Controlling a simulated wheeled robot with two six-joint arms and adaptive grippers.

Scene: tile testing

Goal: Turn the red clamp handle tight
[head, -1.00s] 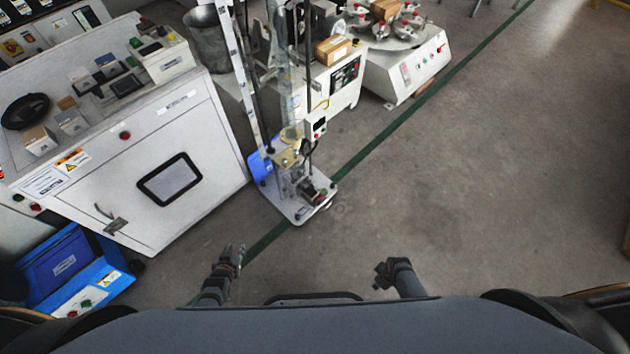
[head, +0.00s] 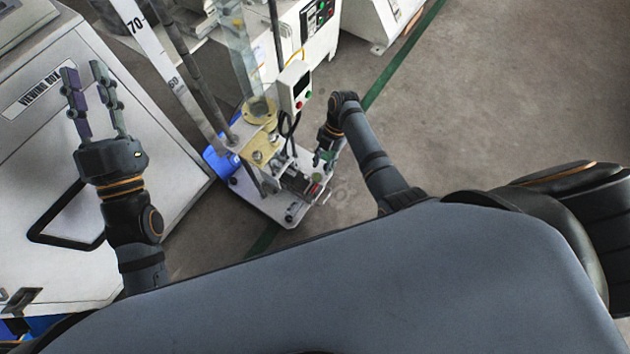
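The test stand (head: 268,202) has a white base plate with a dark clamp block (head: 297,184) on it. A small reddish part (head: 313,190) shows at the block's right end; it is too small to tell whether it is the clamp handle. My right gripper (head: 322,164) points down at this end of the block, its fingertips close beside or over the reddish part. Its fingers are small and partly hidden, so contact and opening cannot be told. My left gripper (head: 83,68) is open and empty, fingers apart, in front of the white viewing box.
The white viewing box (head: 40,150) with a black handle frame fills the left. A ruler (head: 150,45), a clear tube (head: 245,65) and a small control box (head: 294,88) rise above the stand's base. White machines stand behind. The floor on the right is clear.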

